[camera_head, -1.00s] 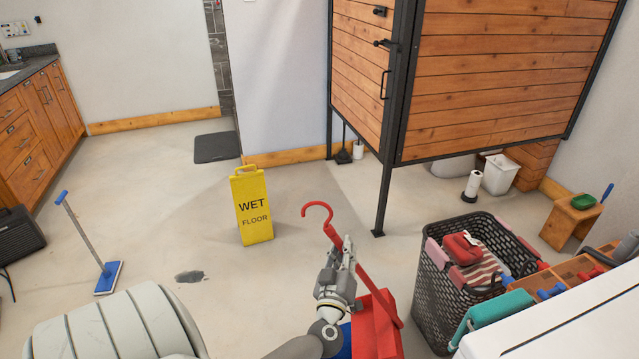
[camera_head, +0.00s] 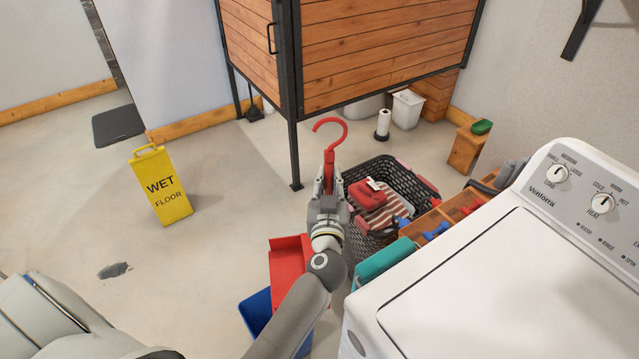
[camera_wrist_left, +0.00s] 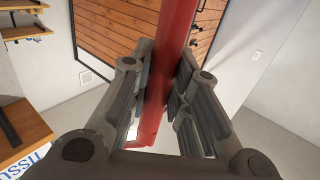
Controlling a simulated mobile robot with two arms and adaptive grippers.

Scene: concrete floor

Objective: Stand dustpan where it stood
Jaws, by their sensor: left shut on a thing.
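The red dustpan has a long handle ending in a hook (camera_head: 331,130); its pan (camera_head: 287,265) hangs lower, partly behind my left arm. My left gripper (camera_head: 329,180) is shut on the handle just below the hook and holds the dustpan upright in front of me. In the left wrist view the red handle (camera_wrist_left: 172,60) runs between both fingers. The pan overlaps a blue bin (camera_head: 258,312) in the picture; I cannot tell whether they touch. My right gripper is not in view.
A black laundry basket (camera_head: 408,178) with red and striped cloths stands right of the gripper. A white washing machine (camera_head: 480,285) fills the lower right. Floor between the sign and basket is clear.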

